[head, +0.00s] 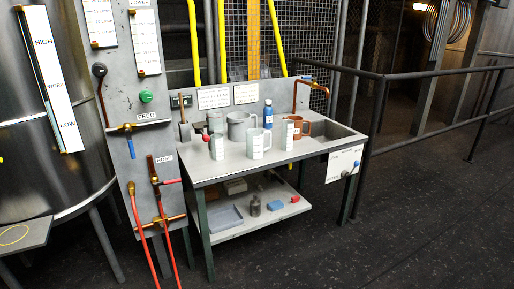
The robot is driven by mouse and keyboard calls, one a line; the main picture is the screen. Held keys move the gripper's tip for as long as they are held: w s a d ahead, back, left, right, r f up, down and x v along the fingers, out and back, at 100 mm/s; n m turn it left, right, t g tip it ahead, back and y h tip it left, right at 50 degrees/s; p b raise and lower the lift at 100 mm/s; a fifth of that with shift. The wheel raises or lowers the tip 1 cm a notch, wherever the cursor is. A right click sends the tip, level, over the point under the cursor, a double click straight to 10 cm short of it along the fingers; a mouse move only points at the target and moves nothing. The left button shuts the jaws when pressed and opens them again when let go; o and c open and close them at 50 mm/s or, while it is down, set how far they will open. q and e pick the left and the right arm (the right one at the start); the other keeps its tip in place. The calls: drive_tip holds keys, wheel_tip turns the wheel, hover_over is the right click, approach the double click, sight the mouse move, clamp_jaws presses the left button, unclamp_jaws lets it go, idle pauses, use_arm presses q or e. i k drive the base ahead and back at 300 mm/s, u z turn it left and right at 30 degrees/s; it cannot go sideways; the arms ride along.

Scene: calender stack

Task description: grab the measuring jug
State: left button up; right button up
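A pale, see-through jug with a handle and a light marked face, which looks like the measuring jug (256,146), stands upright near the front edge of the grey workbench (222,174). A grey metal jug (239,128) stands behind it to the left. A copper-coloured jug (303,128) stands to its right near the sink. Small pale cups (217,149) and (287,134) stand on either side of it. Neither of my grippers shows in the head view.
A blue bottle (267,115) stands behind the jugs. The lower shelf (262,217) holds a tray and small items. A pipe panel (135,110) with red hoses stands left of the bench. Railings (420,75) stand to the right. The dark floor (410,220) in front is clear.

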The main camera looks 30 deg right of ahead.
sight(255, 149)
drive_tip(key=u, duration=0.35)
drive_tip(key=i, duration=2)
drive_tip(key=z, duration=0.5)
